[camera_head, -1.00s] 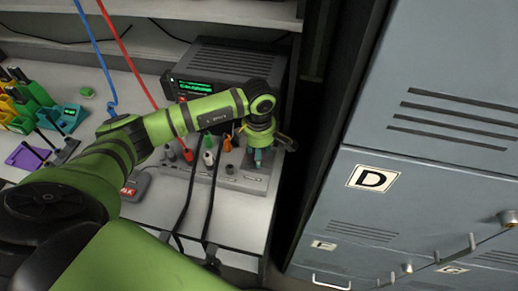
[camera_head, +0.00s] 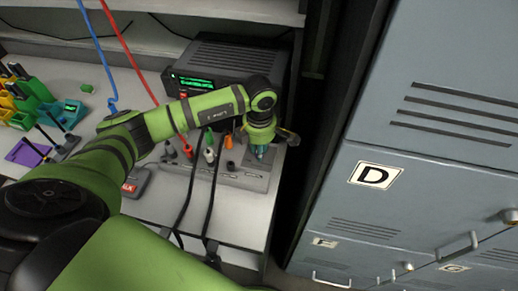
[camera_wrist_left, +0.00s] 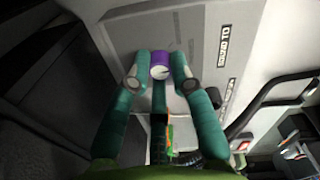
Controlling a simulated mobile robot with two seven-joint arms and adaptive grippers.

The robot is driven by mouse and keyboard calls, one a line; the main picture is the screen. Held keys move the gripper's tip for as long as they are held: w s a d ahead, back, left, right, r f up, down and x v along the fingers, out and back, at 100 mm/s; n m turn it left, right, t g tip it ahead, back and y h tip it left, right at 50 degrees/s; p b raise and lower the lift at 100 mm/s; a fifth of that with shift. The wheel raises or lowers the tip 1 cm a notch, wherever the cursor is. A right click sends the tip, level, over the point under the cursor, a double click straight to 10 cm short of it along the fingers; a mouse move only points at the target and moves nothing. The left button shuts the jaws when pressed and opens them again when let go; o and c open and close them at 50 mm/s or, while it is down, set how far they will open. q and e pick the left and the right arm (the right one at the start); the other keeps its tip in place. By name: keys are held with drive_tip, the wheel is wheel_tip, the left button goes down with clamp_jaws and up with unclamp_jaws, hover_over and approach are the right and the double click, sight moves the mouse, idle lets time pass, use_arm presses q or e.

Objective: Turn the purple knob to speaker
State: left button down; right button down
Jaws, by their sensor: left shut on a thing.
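The purple knob (camera_wrist_left: 160,60) stands on a grey control panel (camera_wrist_left: 200,30) in the left wrist view, with a pale front face carrying a dark mark. My left gripper (camera_wrist_left: 160,72) has its two teal fingers on either side of the knob and is shut on it. In the head view my left gripper (camera_head: 260,151) points down at the right end of the panel (camera_head: 249,182), and it hides the knob there. The panel lettering is too small or turned to read surely. My right gripper is not in view.
A black radio unit with a green display (camera_head: 197,84) stands behind the panel. Black cables (camera_head: 213,195) hang over the desk's front edge. Grey lockers (camera_head: 440,110) stand to the right. Colored holders (camera_head: 35,110) sit at the far left.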

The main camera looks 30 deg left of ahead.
use_arm(q)
drive_tip(key=n+b, duration=0.1)
drive_tip(key=n, duration=0.3)
drive_tip(key=shift+w+d+b, duration=0.1)
drive_tip(key=shift+d+b, duration=0.05)
drive_tip(key=shift+b, duration=0.25)
drive_tip(key=shift+n+b, duration=0.55)
drive_tip(key=shift+n, duration=1.25)
drive_tip(key=shift+r, duration=0.1)
drive_tip(key=c, duration=1.1)
unclamp_jaws()
drive_tip(key=shift+w, duration=0.1)
drive_tip(key=shift+r, duration=0.1)
wheel_tip(320, 180, up, 12)
drive_tip(key=shift+d, duration=0.15)
